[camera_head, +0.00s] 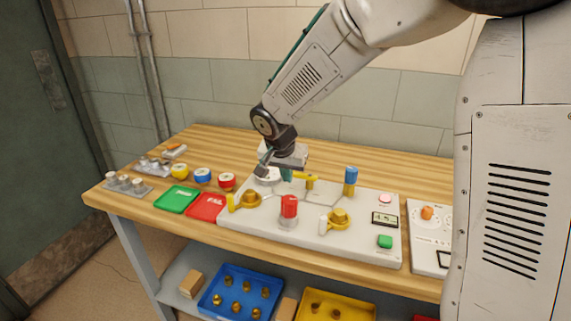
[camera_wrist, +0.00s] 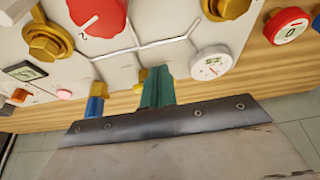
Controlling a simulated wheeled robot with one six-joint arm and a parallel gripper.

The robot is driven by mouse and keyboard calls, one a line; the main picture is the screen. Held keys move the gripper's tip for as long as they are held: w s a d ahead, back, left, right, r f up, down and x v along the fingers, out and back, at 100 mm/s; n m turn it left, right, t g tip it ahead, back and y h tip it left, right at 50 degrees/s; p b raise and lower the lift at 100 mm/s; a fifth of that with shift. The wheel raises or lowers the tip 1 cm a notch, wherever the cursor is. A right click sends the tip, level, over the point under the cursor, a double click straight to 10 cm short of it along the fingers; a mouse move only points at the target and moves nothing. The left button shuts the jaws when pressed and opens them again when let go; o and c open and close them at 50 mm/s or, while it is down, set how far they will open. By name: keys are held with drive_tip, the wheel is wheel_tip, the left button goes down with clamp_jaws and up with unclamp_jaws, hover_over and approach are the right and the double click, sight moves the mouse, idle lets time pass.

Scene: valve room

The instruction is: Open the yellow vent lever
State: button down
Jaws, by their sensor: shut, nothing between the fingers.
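My gripper (camera_head: 286,175) is over the back of the white panel (camera_head: 362,244), between a white gauge and a small yellow lever (camera_head: 311,182). Its teal fingers are shut and empty; they also show in the wrist view (camera_wrist: 158,86). The small yellow lever (camera_wrist: 141,77) is right beside the fingers there, partly hidden by them; I cannot tell if they touch. Another yellow handle (camera_head: 231,202) stands at the left brass valve (camera_head: 250,198). I cannot tell from labels which is the vent lever.
The panel also bears a red knob (camera_head: 289,206), a blue-topped valve (camera_head: 350,180), a right brass valve (camera_head: 340,217) with a white handle, the gauge (camera_head: 267,174) and a green button (camera_head: 385,241). Green (camera_head: 177,200) and red (camera_head: 206,207) trays lie to the left.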

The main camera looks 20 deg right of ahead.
sight(303, 176)
drive_tip(key=x, duration=0.3)
drive_tip(key=shift+w+d+f, duration=0.1)
drive_tip(key=shift+f, duration=0.15)
drive_tip(key=shift+w+d+r, duration=0.2)
drive_tip(key=shift+w+d, duration=0.55)
drive_tip(key=shift+w, duration=0.3)
drive_tip(key=shift+w+d, duration=0.3)
drive_tip(key=shift+w, duration=0.2)
drive_tip(key=shift+d, duration=0.15)
